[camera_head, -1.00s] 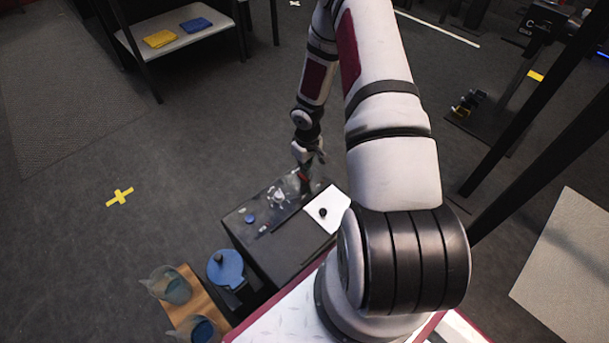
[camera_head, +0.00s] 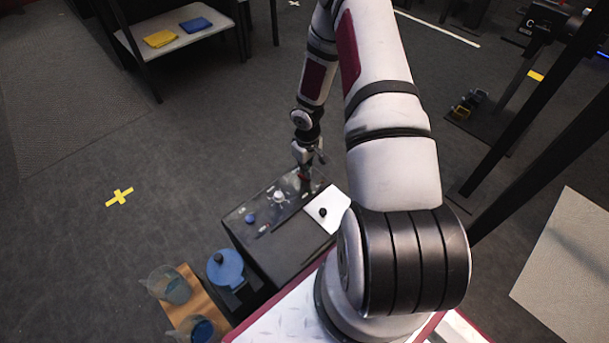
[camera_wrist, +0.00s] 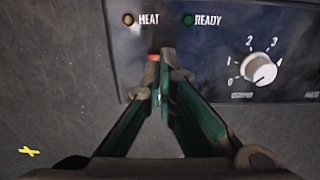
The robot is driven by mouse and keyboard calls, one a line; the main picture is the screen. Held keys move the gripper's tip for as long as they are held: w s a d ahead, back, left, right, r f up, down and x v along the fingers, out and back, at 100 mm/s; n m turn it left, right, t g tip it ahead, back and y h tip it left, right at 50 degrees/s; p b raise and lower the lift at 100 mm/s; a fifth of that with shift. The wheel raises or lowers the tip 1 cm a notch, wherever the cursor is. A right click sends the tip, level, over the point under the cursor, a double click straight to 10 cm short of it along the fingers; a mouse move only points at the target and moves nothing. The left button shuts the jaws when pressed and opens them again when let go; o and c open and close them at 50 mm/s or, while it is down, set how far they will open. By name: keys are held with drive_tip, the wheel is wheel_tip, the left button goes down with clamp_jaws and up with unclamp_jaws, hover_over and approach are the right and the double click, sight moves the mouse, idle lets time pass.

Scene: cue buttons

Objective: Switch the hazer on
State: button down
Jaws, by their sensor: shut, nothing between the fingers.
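The hazer (camera_head: 262,258) is a dark box on the floor in front of me, with controls on its top panel. In the wrist view its panel (camera_wrist: 215,60) shows a dull orange-brown HEAT lamp (camera_wrist: 128,19), a dark green READY lamp (camera_wrist: 188,19) and a white knob (camera_wrist: 259,68) with a numbered scale. A small red control (camera_wrist: 153,57) shows at the fingertips, mostly hidden by them. My gripper (camera_wrist: 161,58) is shut and empty, its tips over the red control; I cannot tell if they touch. In the head view my gripper (camera_head: 305,174) is at the box's far edge.
A white plate with a black knob (camera_head: 323,212) lies at the hazer's right side. A blue-lidded container (camera_head: 225,267) and clear jugs (camera_head: 170,285) on a wooden board stand at its left. A black post (camera_head: 540,150) rises at right.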

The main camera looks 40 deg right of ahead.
drive_tip(key=shift+f+b, duration=0.75)
drive_tip(key=shift+f, duration=0.3)
idle(0.4)
drive_tip(key=shift+r, duration=0.15)
drive_tip(key=shift+r+p, duration=2.75)
drive_tip(key=shift+r, duration=0.65)
